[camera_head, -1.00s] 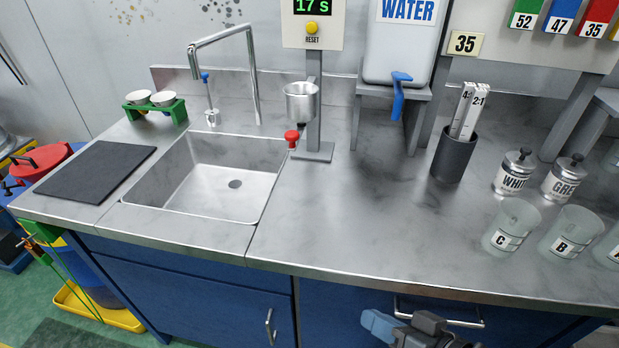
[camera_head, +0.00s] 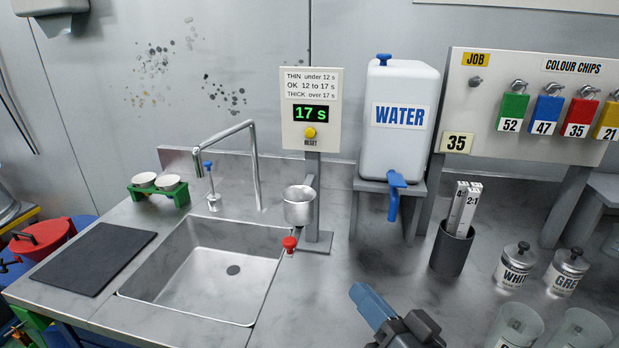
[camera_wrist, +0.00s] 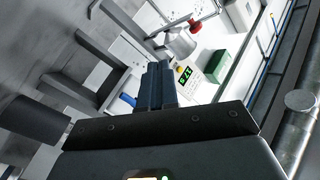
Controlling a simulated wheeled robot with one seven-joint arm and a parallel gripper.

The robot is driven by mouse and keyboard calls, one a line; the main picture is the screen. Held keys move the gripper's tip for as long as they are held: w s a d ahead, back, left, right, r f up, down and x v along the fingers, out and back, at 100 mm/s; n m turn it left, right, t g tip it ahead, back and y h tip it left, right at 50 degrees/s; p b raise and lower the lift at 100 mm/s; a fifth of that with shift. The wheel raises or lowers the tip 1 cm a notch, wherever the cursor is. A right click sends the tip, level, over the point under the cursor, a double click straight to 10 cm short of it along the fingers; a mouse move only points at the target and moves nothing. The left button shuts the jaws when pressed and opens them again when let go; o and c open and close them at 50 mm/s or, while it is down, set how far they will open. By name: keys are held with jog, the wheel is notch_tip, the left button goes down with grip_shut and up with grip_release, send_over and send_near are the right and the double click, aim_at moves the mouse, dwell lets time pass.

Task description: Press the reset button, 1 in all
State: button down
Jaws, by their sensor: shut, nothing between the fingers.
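The yellow reset button (camera_head: 310,132) sits on a pale panel (camera_head: 292,142), below a green display (camera_head: 311,113) that reads 17 s. My gripper (camera_head: 362,294) is shut and empty, its blue fingers together. In the head view it appears lower and to the right of the button, over the counter and apart from the panel. In the wrist view, the shut fingers (camera_wrist: 157,68) point toward the panel's display (camera_wrist: 185,76), just right of the fingertips. The button is too small to make out surely there.
A metal cup (camera_head: 299,207) and red knob (camera_head: 289,243) are below the panel. The water tank (camera_head: 399,145) with its blue tap (camera_head: 395,190) stands to the right. The sink (camera_head: 215,295) and faucet (camera_head: 255,165) are left. A dark holder (camera_head: 451,250) stands right of my gripper.

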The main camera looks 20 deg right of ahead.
aim_at(310, 133)
jog(key=w+a+r+m+t+p, duration=0.1)
jog(key=w+a+r+m, duration=0.1)
jog(key=w+r, duration=0.5)
jog(key=w+a+r+m+t+y+p, duration=0.1)
jog(key=w+a+r+m, duration=0.1)
jog(key=w+r, duration=0.6)
jog(key=shift+w+r+y, duration=0.2)
jog(key=shift+r+y, duration=0.1)
jog(key=shift+r, duration=0.1)
jog(key=shift+w+d+f+b, duration=0.15)
jog(key=shift+w+d+b, duration=0.1)
jog(key=shift+w+b, duration=0.15)
jog(key=w+d+b, duration=0.4)
jog(key=w, duration=0.2)
jog(key=shift+w+d+b, duration=0.15)
jog(key=shift+d+b, duration=0.15)
jog(key=shift+b, duration=0.05)
jog(key=shift+w+d, duration=0.1)
dwell(0.9)
jog(key=shift+w+d, duration=0.15)
jog(key=shift+w, duration=0.1)
